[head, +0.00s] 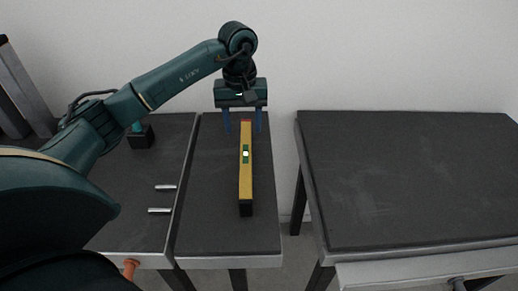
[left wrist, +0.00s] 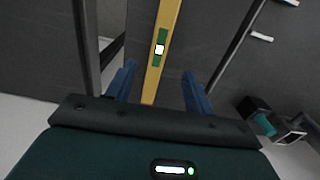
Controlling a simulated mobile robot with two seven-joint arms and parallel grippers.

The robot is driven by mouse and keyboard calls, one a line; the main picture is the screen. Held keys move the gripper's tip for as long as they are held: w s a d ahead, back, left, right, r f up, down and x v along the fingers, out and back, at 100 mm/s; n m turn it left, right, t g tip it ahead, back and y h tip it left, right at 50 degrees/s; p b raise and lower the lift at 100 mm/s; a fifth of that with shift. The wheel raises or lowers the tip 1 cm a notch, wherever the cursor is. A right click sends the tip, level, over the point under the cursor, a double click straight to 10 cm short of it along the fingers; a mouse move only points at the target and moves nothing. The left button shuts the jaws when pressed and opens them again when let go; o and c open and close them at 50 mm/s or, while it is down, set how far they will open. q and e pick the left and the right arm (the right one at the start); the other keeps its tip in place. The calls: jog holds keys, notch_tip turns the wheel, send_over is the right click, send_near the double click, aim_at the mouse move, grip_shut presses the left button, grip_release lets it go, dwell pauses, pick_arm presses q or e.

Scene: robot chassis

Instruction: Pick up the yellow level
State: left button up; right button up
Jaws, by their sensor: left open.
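The yellow level (head: 245,180) lies on the narrow middle dark table, its long side running from near to far. It has black and reddish ends and a green and white vial section in the middle. My left gripper (head: 243,124) is above the level's far end, with its blue fingers pointing down. In the left wrist view, the level (left wrist: 167,30) passes between the two open fingers (left wrist: 155,90), with a gap on each side. The fingers hold nothing. My right gripper is in neither view.
Two small silver cylinders (head: 165,187) lie on the left table (head: 135,185). A dark box with a teal part (head: 140,136) stands at its back. An orange object (head: 130,268) is at its front edge. The right table (head: 410,180) is bare, across a gap.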

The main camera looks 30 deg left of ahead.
aim_at(246, 154)
pick_arm(q)
jog(key=shift+a+f, duration=0.25)
jog(key=shift+f, duration=0.1)
notch_tip(246, 154, down, 7)
jog(key=shift+s+d+r, duration=0.1)
jog(key=shift+s+r, duration=0.05)
jog(key=shift+r, duration=0.05)
jog(key=shift+d+f+p, duration=0.15)
jog(key=shift+f+p, duration=0.1)
jog(key=shift+f, duration=1.15)
jog(key=shift+d+f+p, duration=0.15)
jog(key=shift+f+p, duration=0.1)
jog(key=shift+f, duration=1.1)
jog(key=shift+r, duration=0.1)
grip_shut()
